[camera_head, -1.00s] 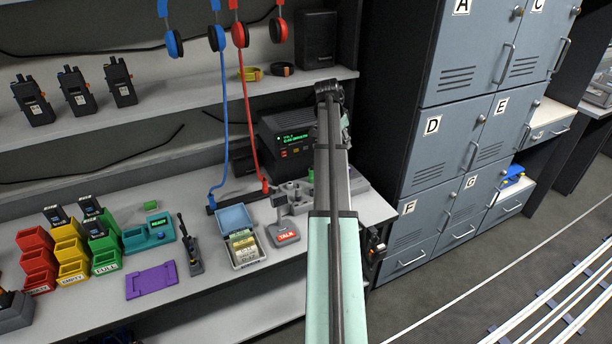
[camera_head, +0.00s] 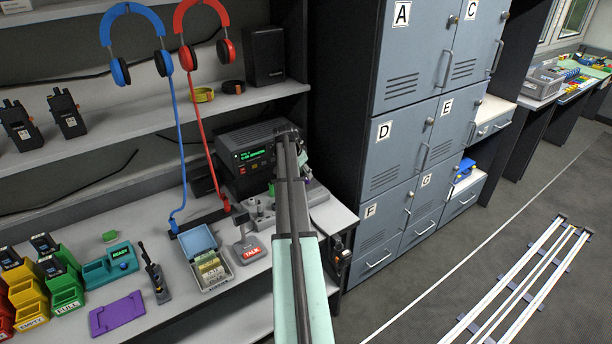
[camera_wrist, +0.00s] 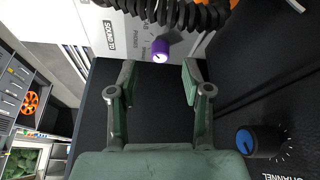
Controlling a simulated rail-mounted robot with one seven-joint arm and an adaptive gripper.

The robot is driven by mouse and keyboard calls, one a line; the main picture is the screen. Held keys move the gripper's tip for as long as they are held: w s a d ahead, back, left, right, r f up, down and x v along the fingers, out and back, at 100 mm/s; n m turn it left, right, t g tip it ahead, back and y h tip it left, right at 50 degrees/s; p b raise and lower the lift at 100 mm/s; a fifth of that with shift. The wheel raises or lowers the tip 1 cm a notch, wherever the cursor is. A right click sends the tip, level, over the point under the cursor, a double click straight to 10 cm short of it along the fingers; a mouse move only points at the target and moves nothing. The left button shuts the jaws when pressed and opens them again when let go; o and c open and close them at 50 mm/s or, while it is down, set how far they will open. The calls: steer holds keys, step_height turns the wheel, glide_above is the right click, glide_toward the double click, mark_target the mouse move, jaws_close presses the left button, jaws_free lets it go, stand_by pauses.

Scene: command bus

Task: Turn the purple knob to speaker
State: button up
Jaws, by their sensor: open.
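The purple knob (camera_wrist: 160,50) shows in the wrist view on a pale grey panel (camera_wrist: 112,32) marked "SOUND TO". A pale mark shows on its end, but the labels around it are partly hidden and too small to read fully. My gripper (camera_wrist: 157,77) is open, with one finger to each side below the knob in the picture. The knob is just beyond the fingertips, roughly centred between them, and nothing is held. In the head view my arm covers the area, and I cannot make out the purple knob there.
A blue knob (camera_wrist: 258,140) marked "CHANNEL" sits at lower right in the wrist view. A black coiled cord (camera_wrist: 170,12) hangs close to the purple knob. In the head view a black radio (camera_head: 250,160), a red "TALK" pedestal (camera_head: 248,250) and hanging headphones (camera_head: 205,50) are near my arm.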

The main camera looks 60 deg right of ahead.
mark_target(306, 179)
steer(key=shift+p+x, duration=0.4)
steer(key=shift+x, duration=1.55)
jaws_close()
